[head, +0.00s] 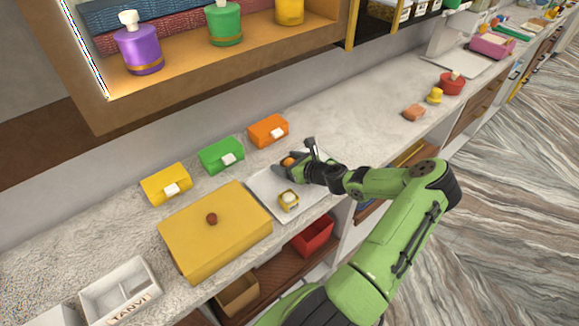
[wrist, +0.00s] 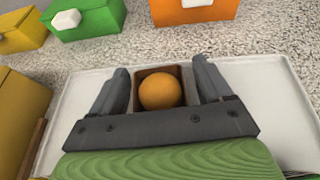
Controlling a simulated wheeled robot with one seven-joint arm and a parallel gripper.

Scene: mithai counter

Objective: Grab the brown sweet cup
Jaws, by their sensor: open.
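The brown sweet cup (wrist: 173,73) is a small square brown cup holding a round orange-brown sweet (wrist: 160,92). It stands on a white tray (wrist: 265,90) on the counter. My gripper (wrist: 163,80) is open, with one finger on each side of the cup; a gap shows on at least the right side. In the head view my gripper (head: 300,163) is over the tray's far part, and the sweet (head: 288,161) shows by its fingers, the cup being mostly hidden. A yellow cup with a pale sweet (head: 288,200) stands nearer on the same tray.
A large yellow box (head: 215,235) with a brown knob stands left of the tray. Yellow (head: 166,184), green (head: 221,155) and orange (head: 268,131) boxes line the back. A shelf (head: 215,70) with jars overhangs the counter. The counter right of the tray is partly clear.

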